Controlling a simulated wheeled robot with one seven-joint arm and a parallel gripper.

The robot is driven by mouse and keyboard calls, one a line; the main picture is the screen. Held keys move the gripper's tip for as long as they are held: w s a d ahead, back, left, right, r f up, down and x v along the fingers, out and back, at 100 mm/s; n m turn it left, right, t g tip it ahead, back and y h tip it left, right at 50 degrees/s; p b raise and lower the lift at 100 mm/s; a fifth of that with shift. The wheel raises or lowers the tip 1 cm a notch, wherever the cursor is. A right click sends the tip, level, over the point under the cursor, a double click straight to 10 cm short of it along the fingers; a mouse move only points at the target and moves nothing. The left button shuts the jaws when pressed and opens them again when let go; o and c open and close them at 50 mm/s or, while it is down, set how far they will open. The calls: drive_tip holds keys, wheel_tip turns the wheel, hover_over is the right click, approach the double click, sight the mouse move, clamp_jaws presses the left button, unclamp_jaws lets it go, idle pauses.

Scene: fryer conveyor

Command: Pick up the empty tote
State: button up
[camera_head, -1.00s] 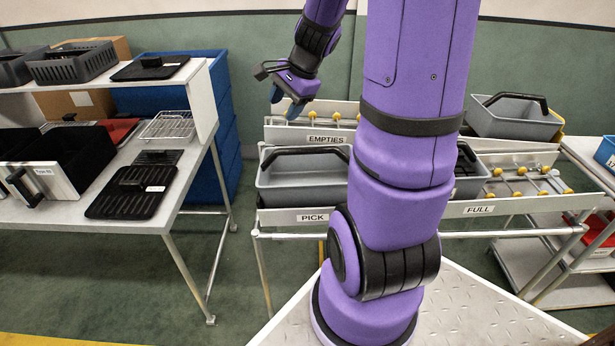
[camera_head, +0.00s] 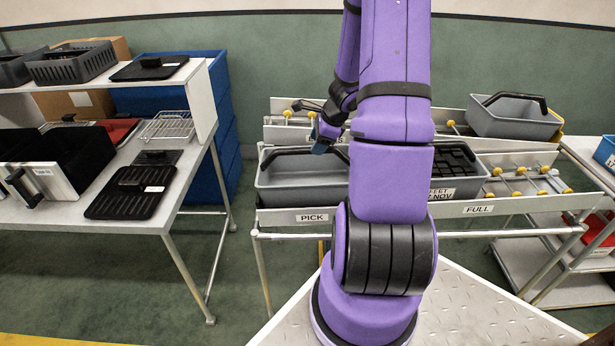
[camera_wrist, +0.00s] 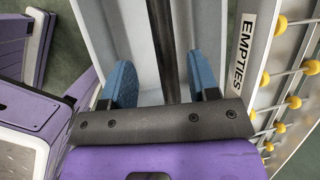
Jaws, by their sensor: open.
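A grey tote (camera_head: 275,190) with a black bar handle (camera_head: 285,152) stands at the PICK end of the front conveyor lane. The visible part of its inside looks empty. My gripper (camera_head: 322,142) is over this tote, at the right part of its handle. In the wrist view my gripper (camera_wrist: 160,68) is open, with its two blue fingers on either side of the dark handle (camera_wrist: 165,40). The grey tote walls (camera_wrist: 210,30) show around them. I cannot tell whether the fingers reach down past the handle. My arm hides the tote's right end.
Another tote (camera_head: 462,185) with black contents stands to the right, partly behind my arm. A grey tote with a black handle (camera_head: 510,118) sits at the right of the rear EMPTIES lane. A table (camera_head: 120,220) with trays stands left, a cart (camera_head: 560,285) right.

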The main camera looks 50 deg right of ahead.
drive_tip(key=shift+w+x, duration=0.2)
drive_tip(key=shift+x, duration=1.15)
drive_tip(key=shift+w+x, duration=0.25)
drive_tip(key=shift+x, duration=1.15)
drive_tip(key=shift+r, duration=0.2)
clamp_jaws()
